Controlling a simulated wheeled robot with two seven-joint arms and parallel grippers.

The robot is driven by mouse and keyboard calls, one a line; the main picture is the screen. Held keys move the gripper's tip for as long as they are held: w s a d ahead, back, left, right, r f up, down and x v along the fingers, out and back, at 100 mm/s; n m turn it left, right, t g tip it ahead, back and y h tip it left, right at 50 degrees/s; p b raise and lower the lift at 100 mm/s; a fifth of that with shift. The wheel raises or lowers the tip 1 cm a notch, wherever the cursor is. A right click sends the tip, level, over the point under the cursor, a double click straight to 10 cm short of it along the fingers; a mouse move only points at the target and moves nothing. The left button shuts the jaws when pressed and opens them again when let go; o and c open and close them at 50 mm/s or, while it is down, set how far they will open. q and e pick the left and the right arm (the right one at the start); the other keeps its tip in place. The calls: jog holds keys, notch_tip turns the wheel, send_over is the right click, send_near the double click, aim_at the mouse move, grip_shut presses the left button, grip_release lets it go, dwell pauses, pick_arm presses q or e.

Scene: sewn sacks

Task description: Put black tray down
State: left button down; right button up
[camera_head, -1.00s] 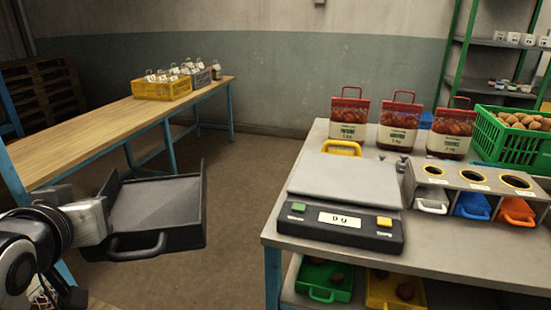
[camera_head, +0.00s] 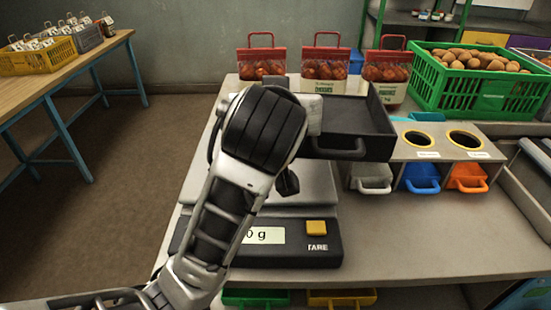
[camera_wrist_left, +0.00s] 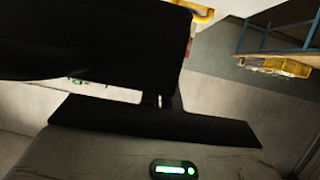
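The black tray (camera_head: 376,120) is at the middle of the head view, with its handle facing me. My left gripper (camera_head: 314,114) is at the tray's left side and appears shut on it; the fingertips are largely hidden by my wrist. The tray overlaps the left end of the rack with round holes, and one hole is hidden behind it. I cannot tell whether it touches anything below. In the left wrist view, a large dark shape, likely the tray (camera_wrist_left: 95,45), fills the upper left. My right gripper is not in view.
The scale (camera_head: 290,257) sits at the table's front left, partly behind my left arm. Several red-topped sacks (camera_head: 324,70) stand behind the tray. A green crate of potatoes (camera_head: 455,90) is at the back right. The tabletop right of the scale (camera_head: 420,232) is clear.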

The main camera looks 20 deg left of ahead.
pick_arm(q)
jog(key=shift+s+d+r+n+y, duration=0.15)
jog(key=shift+s+d+r, duration=0.1)
jog(key=shift+d, duration=0.35)
jog(key=shift+s+d+r+n+y, duration=0.15)
jog(key=shift+s+d+r, duration=0.1)
jog(key=shift+d, duration=0.35)
jog(key=shift+s+d+r, duration=0.1)
jog(key=shift+s+d, duration=0.05)
jog(key=shift+y, duration=0.3)
jog(key=w+a+f, duration=0.1)
jog(key=a+f, duration=0.2)
jog(key=a, duration=0.1)
jog(key=w+a+f, duration=0.1)
jog(key=a+f, duration=0.2)
jog(key=a, duration=0.1)
jog(key=w+a+f, duration=0.1)
jog(key=a+f, duration=0.2)
jog(key=a, duration=0.1)
jog(key=shift+w+a+f, duration=0.1)
jog(key=shift+w+a, duration=0.2)
jog(key=shift+w, duration=0.05)
jog(key=f, duration=0.3)
jog(key=shift+a+f, duration=0.1)
jog(key=shift+a, duration=0.15)
jog(key=shift+f, duration=0.15)
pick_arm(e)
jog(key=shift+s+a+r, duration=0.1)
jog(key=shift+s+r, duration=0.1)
